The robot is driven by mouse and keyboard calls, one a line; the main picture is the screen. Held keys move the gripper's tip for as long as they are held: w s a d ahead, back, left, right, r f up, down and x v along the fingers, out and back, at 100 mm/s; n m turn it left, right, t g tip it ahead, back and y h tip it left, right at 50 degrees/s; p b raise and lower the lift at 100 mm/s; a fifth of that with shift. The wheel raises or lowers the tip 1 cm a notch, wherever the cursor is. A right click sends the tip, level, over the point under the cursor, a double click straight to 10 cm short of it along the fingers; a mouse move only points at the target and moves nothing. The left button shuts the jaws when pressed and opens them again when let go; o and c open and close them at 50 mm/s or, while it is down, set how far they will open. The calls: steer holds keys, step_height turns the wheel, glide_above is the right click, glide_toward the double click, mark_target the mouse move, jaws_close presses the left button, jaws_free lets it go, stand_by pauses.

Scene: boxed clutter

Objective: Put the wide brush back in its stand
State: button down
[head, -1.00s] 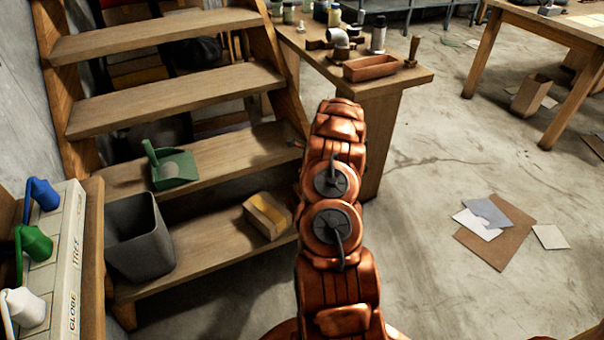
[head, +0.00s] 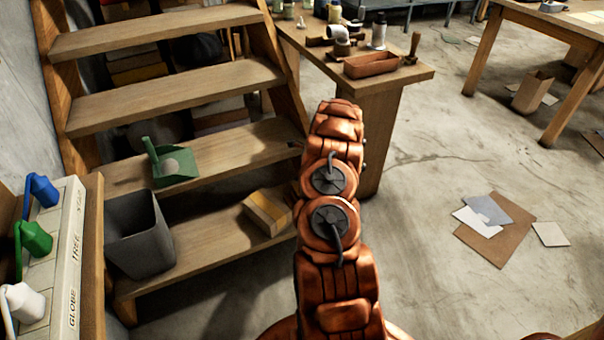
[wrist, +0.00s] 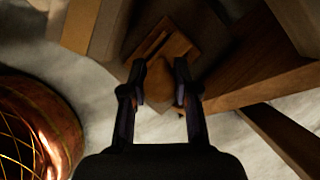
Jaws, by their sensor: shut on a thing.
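In the wrist view my gripper (wrist: 158,82) has its two dark fingers closed around a brown, rounded piece (wrist: 158,90), which looks like the wooden handle of the wide brush. The brush's bristles are not clearly visible. Just beyond the fingertips is a flat wooden block with a dark slot (wrist: 178,48), which may be the stand; I cannot tell whether the held piece touches it. In the head view my copper arm hides the gripper and what it holds.
A workbench (head: 400,80) carries a terracotta tray (head: 372,65), pipe fittings and jars. Wooden steps (head: 190,90) on the left hold a green dustpan (head: 175,168) and a yellow-topped box (head: 268,210). A grey bin (head: 140,235) stands nearby. Open floor lies right, with loose sheets.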

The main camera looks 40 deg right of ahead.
steer(key=shift+f, duration=0.5)
steer(key=shift+p, duration=0.3)
stand_by(0.9)
steer(key=c, duration=0.8)
jaws_free()
steer(key=v, duration=1.2)
steer(key=shift+s+d+f, duration=0.1)
